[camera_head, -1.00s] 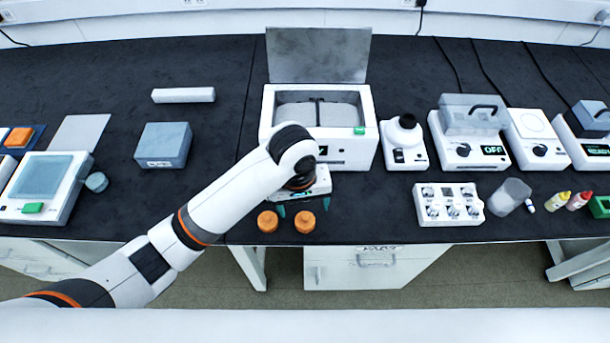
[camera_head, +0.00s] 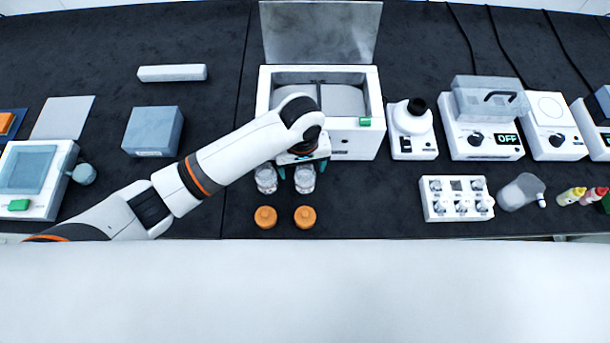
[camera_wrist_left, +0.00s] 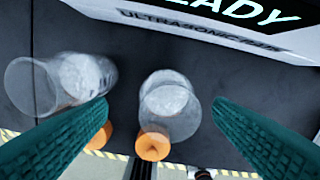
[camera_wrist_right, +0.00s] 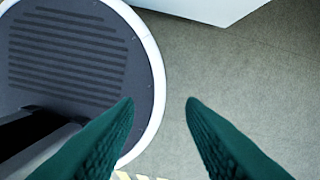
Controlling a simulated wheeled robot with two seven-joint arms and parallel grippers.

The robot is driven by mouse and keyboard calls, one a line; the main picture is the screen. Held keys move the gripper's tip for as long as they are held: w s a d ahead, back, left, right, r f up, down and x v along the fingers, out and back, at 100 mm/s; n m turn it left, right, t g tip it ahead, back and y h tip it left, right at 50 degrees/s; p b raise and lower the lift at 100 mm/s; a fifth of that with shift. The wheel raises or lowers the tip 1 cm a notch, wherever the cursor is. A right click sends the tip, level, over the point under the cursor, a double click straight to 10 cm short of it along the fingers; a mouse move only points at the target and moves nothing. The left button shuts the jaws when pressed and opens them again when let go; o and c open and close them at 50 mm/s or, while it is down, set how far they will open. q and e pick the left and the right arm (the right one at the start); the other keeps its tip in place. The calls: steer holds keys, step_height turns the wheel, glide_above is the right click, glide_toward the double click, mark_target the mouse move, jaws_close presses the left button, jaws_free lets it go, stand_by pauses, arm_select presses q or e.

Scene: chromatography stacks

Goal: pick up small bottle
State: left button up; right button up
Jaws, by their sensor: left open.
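Two small clear bottles stand side by side on the dark bench in front of the ultrasonic bath (camera_head: 278,80): a left one (camera_head: 265,180) and a right one (camera_head: 305,180). Both also show in the left wrist view, left (camera_wrist_left: 80,78) and right (camera_wrist_left: 170,107). My left gripper (camera_head: 299,170) is open just above them. In the left wrist view its teal fingers lie either side of the right bottle; the left finger overlaps the left bottle's edge. I cannot tell whether they touch. My right gripper (camera_wrist_right: 160,103) is open and empty over the floor, outside the head view.
Two orange caps, left (camera_head: 265,217) and right (camera_head: 305,217), lie in front of the bottles. To the right are a white vial rack (camera_head: 485,183), a clear beaker (camera_head: 518,194) and coloured dropper bottles (camera_head: 571,195). A blue-grey block (camera_head: 152,131) stands left.

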arm_select(q)
steer(key=shift+w+f, duration=0.1)
steer(key=shift+f, duration=0.35)
steer(key=f, duration=0.3)
steer(key=shift+d+f+p, duration=0.25)
steer(key=shift+d+p, duration=0.05)
steer(key=shift+f, duration=0.45)
steer(key=c, duration=1.2)
arm_select(e)
steer(key=shift+w+r, duration=0.35)
steer(key=shift+w, duration=0.4)
